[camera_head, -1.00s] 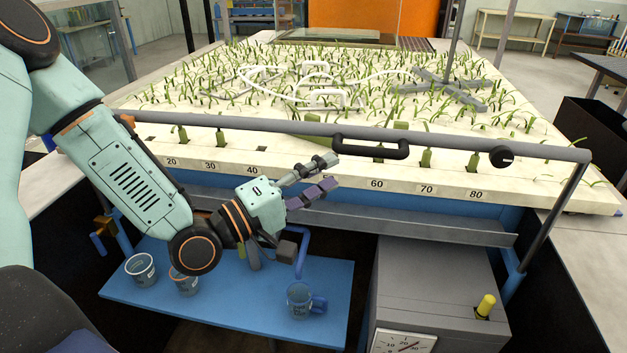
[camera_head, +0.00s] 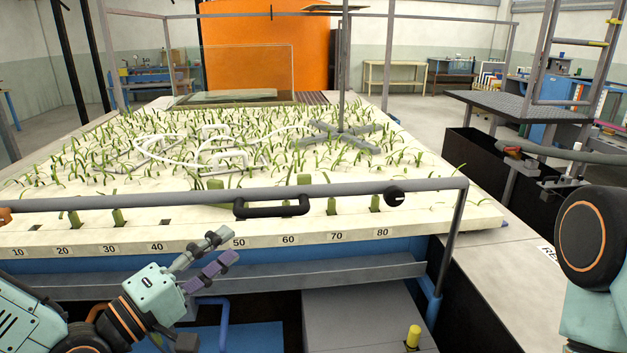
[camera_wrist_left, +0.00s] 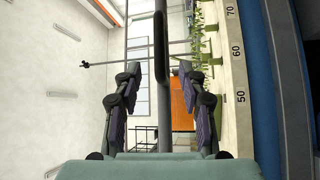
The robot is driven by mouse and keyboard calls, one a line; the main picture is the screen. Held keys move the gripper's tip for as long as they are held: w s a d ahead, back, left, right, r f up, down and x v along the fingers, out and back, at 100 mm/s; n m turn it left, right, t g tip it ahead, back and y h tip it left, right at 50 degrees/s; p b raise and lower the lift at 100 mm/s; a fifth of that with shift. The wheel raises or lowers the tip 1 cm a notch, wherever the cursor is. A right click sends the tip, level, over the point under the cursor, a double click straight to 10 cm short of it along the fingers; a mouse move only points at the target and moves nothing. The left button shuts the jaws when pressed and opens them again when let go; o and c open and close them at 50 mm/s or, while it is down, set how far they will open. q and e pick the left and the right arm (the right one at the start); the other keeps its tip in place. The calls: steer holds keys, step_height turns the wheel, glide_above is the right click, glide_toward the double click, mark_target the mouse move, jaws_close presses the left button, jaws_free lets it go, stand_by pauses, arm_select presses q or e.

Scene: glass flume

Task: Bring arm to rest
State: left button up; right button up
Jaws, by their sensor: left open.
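My left gripper (camera_head: 213,260) is open and empty in the head view, at the lower left. It is in front of the numbered edge of the planted bed (camera_head: 340,237), below the grey rail (camera_head: 150,200). The black handle (camera_head: 272,207) on the rail lies up and to the right of the gripper in the head view. Part of my right arm (camera_head: 588,240) shows at the right edge; its gripper is out of the picture.
A grey box (camera_head: 355,318) with a yellow knob (camera_head: 413,336) stands below the bed's front. A grey ledge (camera_head: 330,278) runs under the bed edge near the left gripper. A dark platform (camera_head: 500,104) stands at the right. A pale counter (camera_head: 500,280) lies right of the bed.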

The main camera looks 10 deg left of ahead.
arm_select(q)
steer(key=s+f+m+g+y+b, duration=0.2)
steer(key=s+f+g+y, duration=0.15)
steer(key=f, duration=0.75)
steer(key=s+f+m+g+y+b, duration=0.2)
steer(key=f+m+g, duration=0.15)
steer(key=f, duration=0.75)
steer(key=s+f+m+g+y+b, duration=0.4)
steer(key=s+f+g+b, duration=0.3)
steer(key=s+f, duration=1.5)
steer(key=g, duration=0.3)
steer(key=shift+s+a+f+b, duration=0.4)
steer(key=shift+s+a, duration=0.1)
